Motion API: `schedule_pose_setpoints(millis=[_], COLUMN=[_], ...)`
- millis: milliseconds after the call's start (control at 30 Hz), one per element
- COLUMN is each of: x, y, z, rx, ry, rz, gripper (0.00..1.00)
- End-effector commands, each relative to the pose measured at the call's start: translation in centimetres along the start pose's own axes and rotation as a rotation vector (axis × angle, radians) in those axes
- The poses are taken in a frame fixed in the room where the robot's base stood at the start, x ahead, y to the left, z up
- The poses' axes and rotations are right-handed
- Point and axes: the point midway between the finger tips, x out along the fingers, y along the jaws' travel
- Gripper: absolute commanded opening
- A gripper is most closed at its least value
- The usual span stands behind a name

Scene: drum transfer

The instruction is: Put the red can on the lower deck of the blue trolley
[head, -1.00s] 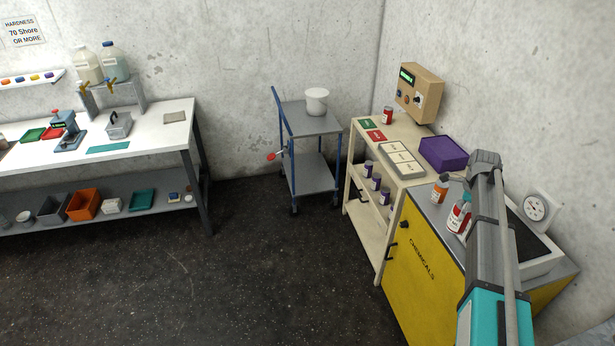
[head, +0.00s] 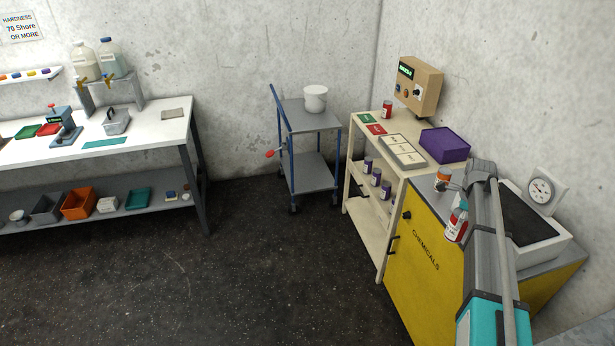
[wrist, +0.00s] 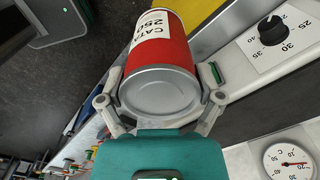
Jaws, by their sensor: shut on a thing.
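The red can (wrist: 178,52) with a white label is held in my gripper (wrist: 160,92), whose fingers close on both of its sides in the wrist view. Its grey metal end faces the wrist camera. In the head view the can (head: 455,226) shows beside my arm, in front of the yellow cabinet's top edge; most of the gripper is hidden there. The blue trolley (head: 283,125) stands against the back wall, well away from my gripper. Its lower deck (head: 310,174) looks bare. A white bucket (head: 316,98) is on its upper deck.
The cream shelf unit (head: 357,205) stands between trolley and yellow chemicals cabinet (head: 420,260). Another red can (head: 387,109) is on its top. A red-ended lever (head: 271,153) sticks out left of the trolley. Dark floor (head: 250,260) is open before the trolley.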

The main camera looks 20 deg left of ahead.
Motion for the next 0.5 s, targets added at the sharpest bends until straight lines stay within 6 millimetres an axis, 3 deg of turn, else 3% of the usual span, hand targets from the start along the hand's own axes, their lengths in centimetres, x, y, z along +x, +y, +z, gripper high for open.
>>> schedule_pose_setpoints(millis=[33,200,500], x=[1.8,4.5,6.9], y=[0.0,0.0,0.0], z=[0.0,-0.1,-0.1], rx=[0.000,0.001,0.001], ry=[0.000,0.000,0.000], rz=[0.000,0.000,0.000], gripper=[0.24,0.24,0.24])
